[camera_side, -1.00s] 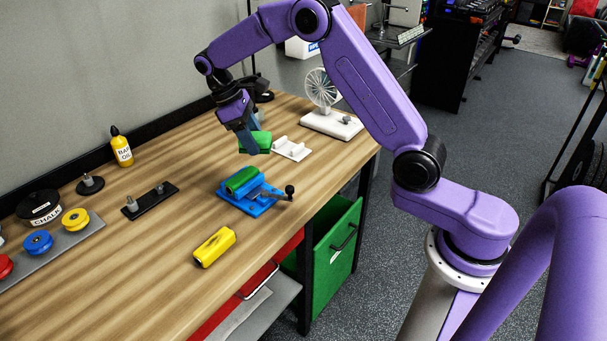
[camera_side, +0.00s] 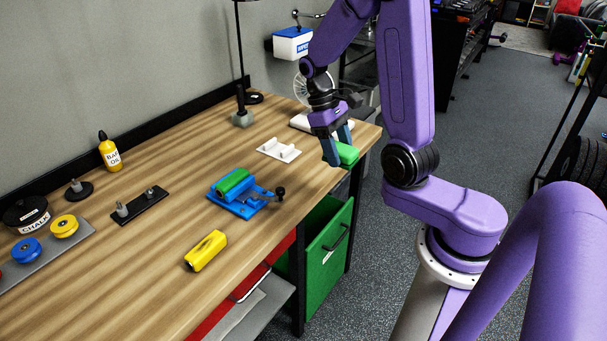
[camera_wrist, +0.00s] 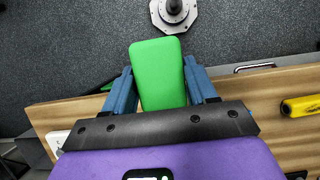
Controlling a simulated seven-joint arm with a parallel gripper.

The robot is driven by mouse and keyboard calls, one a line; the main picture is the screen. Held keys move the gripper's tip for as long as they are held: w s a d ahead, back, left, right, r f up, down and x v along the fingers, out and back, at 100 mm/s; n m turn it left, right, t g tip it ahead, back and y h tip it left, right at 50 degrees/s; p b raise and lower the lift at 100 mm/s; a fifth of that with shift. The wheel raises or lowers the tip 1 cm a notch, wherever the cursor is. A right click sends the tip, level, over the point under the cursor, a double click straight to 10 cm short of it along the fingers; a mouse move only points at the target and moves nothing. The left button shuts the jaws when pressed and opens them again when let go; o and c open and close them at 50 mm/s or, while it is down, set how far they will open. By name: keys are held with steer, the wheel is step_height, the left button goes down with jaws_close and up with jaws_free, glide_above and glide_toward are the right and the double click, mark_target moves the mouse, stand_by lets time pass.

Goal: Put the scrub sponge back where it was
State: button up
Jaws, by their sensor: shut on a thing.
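A plain green block, which looks like the scrub sponge (camera_side: 348,153), is held between the blue fingers of my gripper (camera_side: 335,157). It is over the right edge of the workbench, and its height above the top is hard to judge. In the wrist view the sponge (camera_wrist: 158,72) sticks out past the fingertips of my gripper (camera_wrist: 160,85), with the grey floor beyond it. A white holder (camera_side: 278,150) with raised parts lies on the bench to the left of my gripper and looks empty.
A blue vise (camera_side: 240,208) with a green piece in its jaws and a yellow block (camera_side: 206,250) stand on the wooden bench (camera_side: 150,270). A white-based fan (camera_side: 300,122) is behind my gripper. A green open bin (camera_side: 328,245) is below the bench edge.

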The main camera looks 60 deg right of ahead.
steer(key=w+d+f, duration=0.2)
steer(key=w+f, duration=0.2)
steer(key=w, duration=0.4)
glide_above(307, 178)
steer(key=w, duration=0.1)
step_height(307, 178, down, 5)
steer(key=shift+w+a+f, duration=0.1)
steer(key=shift+f, duration=0.1)
steer(key=shift+w+f, duration=0.2)
steer(key=shift+f, duration=1.55)
steer(key=shift+f, duration=0.15)
steer(key=o, duration=1)
